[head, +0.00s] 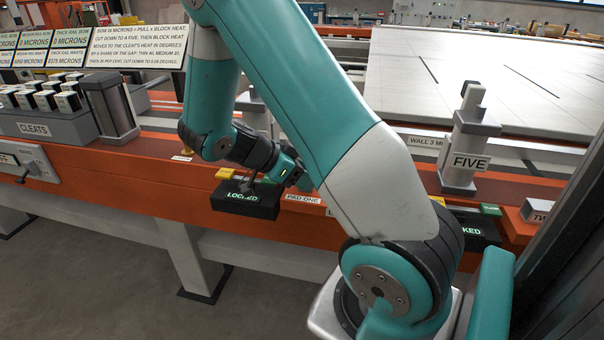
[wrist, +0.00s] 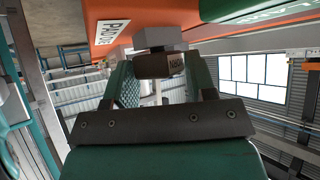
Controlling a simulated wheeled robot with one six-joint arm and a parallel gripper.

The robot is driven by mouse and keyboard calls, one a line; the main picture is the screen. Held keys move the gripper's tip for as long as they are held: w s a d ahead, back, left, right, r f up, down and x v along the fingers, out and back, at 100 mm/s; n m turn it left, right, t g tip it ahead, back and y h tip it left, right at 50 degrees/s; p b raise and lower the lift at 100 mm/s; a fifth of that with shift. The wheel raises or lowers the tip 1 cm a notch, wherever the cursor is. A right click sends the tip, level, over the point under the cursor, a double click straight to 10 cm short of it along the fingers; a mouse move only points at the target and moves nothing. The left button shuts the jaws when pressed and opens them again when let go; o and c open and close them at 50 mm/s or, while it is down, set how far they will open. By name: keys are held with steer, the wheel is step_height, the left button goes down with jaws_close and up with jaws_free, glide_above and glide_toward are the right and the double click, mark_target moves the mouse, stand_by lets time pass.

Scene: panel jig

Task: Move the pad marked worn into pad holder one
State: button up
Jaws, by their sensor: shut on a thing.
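My gripper (wrist: 158,78) is shut on a dark brown block, the pad (wrist: 152,66), which sits between its two fingers in the wrist view. Its small label is only partly legible, so I cannot read the mark for certain. A grey block (wrist: 158,38) lies just beyond the pad; I cannot tell whether they touch. The label PAD ONE (wrist: 108,27) is on the orange rail beside it. In the head view, my gripper (head: 280,170) is low at the rail, near a black box reading LOCKED (head: 248,203) and the PAD ONE label (head: 303,198). The pad is not clear there.
A yellow block (head: 225,173) is beside the LOCKED box. A second black box (head: 475,232), partly hidden by my arm, is at right with a green block (head: 490,209). A post marked FIVE (head: 468,162) stands behind it. The cleats rack (head: 60,128) is at left.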

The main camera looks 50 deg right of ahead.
steer(key=shift+f, duration=0.3)
steer(key=o, duration=1.1)
steer(key=shift+r, duration=0.1)
steer(key=p+v, duration=0.2)
steer(key=v, duration=1.5)
steer(key=shift+w+a+r, duration=0.1)
steer(key=shift+a, duration=0.1)
